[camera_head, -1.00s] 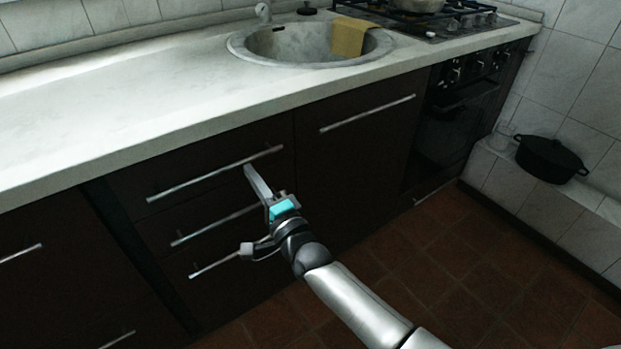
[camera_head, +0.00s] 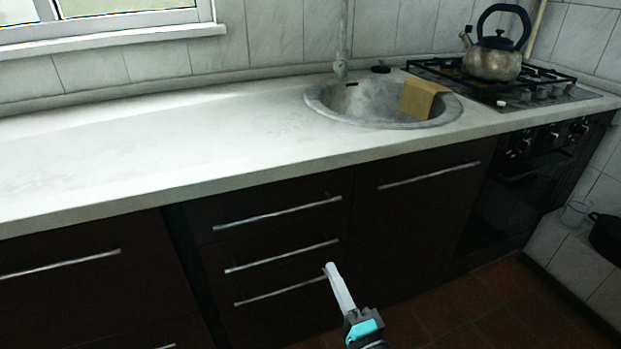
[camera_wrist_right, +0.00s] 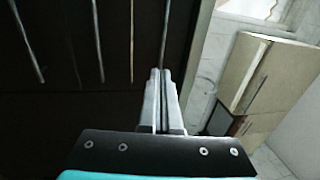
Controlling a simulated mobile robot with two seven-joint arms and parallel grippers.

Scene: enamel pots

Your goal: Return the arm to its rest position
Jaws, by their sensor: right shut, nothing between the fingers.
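My right gripper (camera_head: 331,268) is near the bottom middle of the head view, in front of the dark drawer fronts. Its fingers are together and hold nothing. In the right wrist view the shut fingers (camera_wrist_right: 162,78) point toward the dark fronts with their long metal handles. I cannot tell how far the fingertips are from the fronts. My left gripper is in neither view.
A kettle (camera_head: 492,62) stands on the hob. A black pot (camera_head: 607,238) is at the right edge. The drawers look closed.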

